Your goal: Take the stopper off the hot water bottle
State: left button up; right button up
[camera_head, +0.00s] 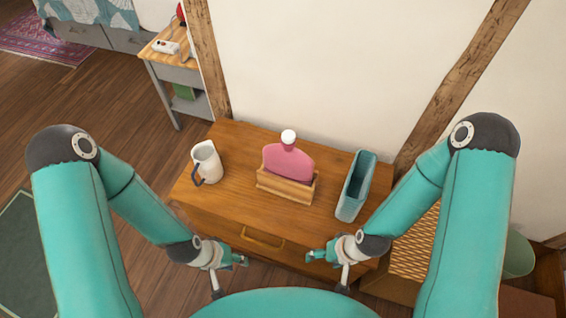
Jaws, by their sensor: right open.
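The pink hot water bottle (286,162) stands upright in a wooden holder (284,190) at the middle of the wooden table. A white stopper (288,136) sits on top of its neck. My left gripper (243,260) is in front of the table's front edge, below and left of the bottle, apart from it. My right gripper (312,257) is at the front edge, below and right of the bottle, open and apart from it. The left jaws are too small in the picture to judge.
A white jug (206,163) with a dark handle stands left of the bottle on the table (235,141). A long teal container (345,206) stands to the right. A wall (310,60) with wooden beams rises behind. The tabletop in front of the holder is clear.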

aim_at(283, 160)
jog(key=z, duration=0.7)
jog(key=k, duration=1.3)
jog(key=u, duration=0.4)
jog(key=i, duration=1)
jog(key=z, duration=0.05)
